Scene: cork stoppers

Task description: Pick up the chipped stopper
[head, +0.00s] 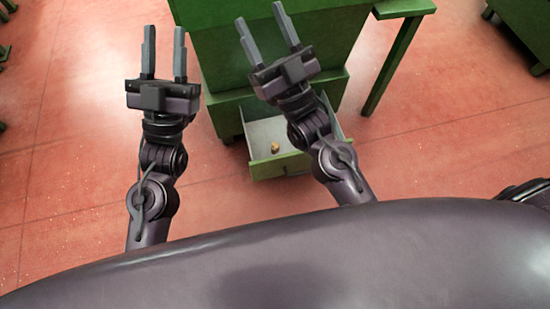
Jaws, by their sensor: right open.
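A small tan-brown piece, looking like a cork stopper (275,150), lies in the open drawer (265,131) near its front panel. It is too small to tell whether it is chipped. My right gripper (260,13) is open and empty, raised in front of the green cabinet; its arm covers the right part of the drawer. My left gripper (165,30) is open and empty, over the floor to the left of the cabinet. Neither gripper touches the stopper.
The green cabinet (225,60) stands behind the drawer, with a green side top and leg (392,65) to its right. More green furniture (525,25) stands at the far right and left edges. The reddish floor (70,130) is clear on both sides.

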